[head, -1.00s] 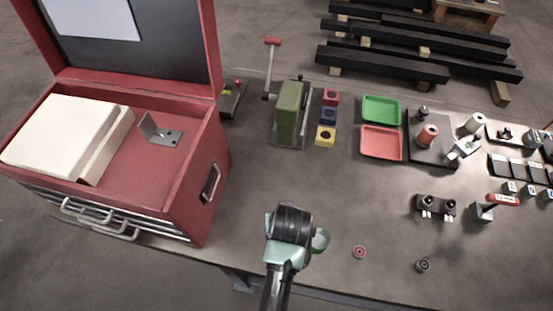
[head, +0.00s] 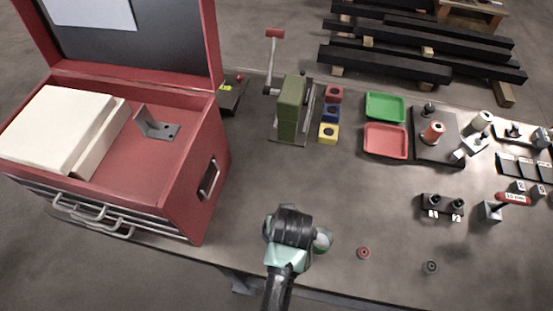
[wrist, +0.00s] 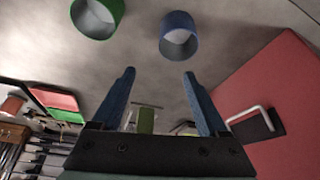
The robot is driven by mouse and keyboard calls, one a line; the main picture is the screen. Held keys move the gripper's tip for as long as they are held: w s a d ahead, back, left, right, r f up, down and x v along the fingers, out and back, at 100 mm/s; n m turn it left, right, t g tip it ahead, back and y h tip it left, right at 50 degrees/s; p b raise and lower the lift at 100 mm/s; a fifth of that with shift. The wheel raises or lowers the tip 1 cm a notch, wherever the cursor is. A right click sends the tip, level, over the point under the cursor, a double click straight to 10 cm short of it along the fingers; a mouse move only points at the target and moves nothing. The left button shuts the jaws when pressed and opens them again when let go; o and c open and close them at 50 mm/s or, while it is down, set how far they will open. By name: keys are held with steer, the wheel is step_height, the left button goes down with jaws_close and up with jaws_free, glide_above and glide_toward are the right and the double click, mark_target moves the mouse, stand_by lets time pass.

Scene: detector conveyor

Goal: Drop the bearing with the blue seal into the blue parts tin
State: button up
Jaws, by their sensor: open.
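In the wrist view, my gripper (wrist: 159,74) is open, with nothing between its two blue fingers. A round, hollow blue tin (wrist: 179,38) shows just past the fingertips, apart from them. In the head view the gripper is hidden behind my arm, and I cannot make out the blue tin. A small bearing with a red face (head: 363,253) lies on the bench right of my arm. A darker grey bearing (head: 430,267) lies further right; its seal colour is too small to tell. I cannot pick out a blue seal in either view.
A similar green tin (wrist: 96,14) is beside the blue one. A red tool chest (head: 165,150) stands left of my arm. A green press (head: 291,108), red, blue and yellow blocks, and green and red trays (head: 386,140) stand behind. The bench's middle is fairly clear.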

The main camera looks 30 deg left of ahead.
steer(key=b+v, duration=0.2)
steer(key=v, duration=1.1)
steer(key=w+d+r+m+t+b, duration=0.25)
steer(key=w+r+t, duration=0.45)
steer(key=r, duration=0.5)
steer(key=w+d+r+m+t+b, duration=0.1)
steer(key=w+r+t+b, duration=0.35)
steer(key=w+r, duration=0.5)
steer(key=s+d+r+m+t+b, duration=0.1)
steer(key=s+d+r+t, duration=0.1)
steer(key=r, duration=0.6)
steer(key=s+d+r+t+h+b, duration=0.1)
steer(key=s+d+r+t, duration=0.1)
steer(key=s+r+t, duration=0.3)
steer(key=s+d+r+m+t+h+b, duration=0.1)
steer(key=s+r+t, duration=0.3)
steer(key=r, duration=0.8)
steer(key=shift+d+m+t, duration=0.35)
steer(key=shift+d+t, duration=0.1)
steer(key=shift+d, duration=0.1)
